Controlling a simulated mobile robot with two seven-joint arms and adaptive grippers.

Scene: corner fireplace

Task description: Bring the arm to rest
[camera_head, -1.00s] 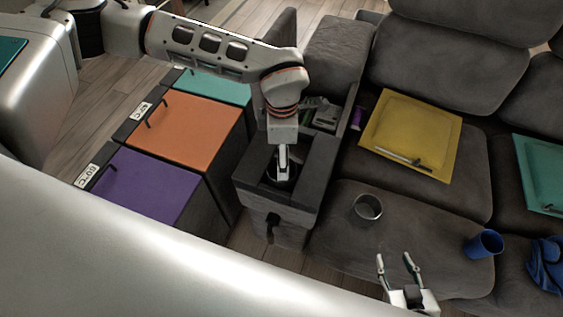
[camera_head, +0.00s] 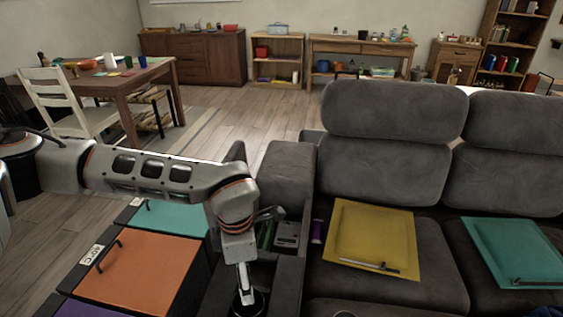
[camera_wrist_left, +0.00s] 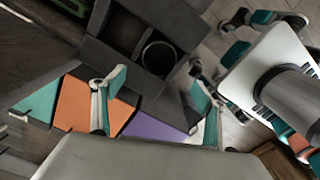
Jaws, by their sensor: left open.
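My left arm comes in from the left in the head view, bent at the elbow with its forearm pointing down. My left gripper (camera_head: 245,280) hangs over the front of the dark sofa console (camera_head: 289,272), above a dark round rim (camera_head: 249,304). In the left wrist view, my left gripper's two teal-padded fingers (camera_wrist_left: 155,100) are spread apart with nothing between them. The round rim (camera_wrist_left: 160,58) lies beyond the fingertips, in a compartment of the console. My right gripper is not visible in the head view.
Storage boxes with teal (camera_head: 168,218), orange (camera_head: 138,266) and purple lids stand left of the console. A table (camera_head: 130,82) and shelves stand farther back.

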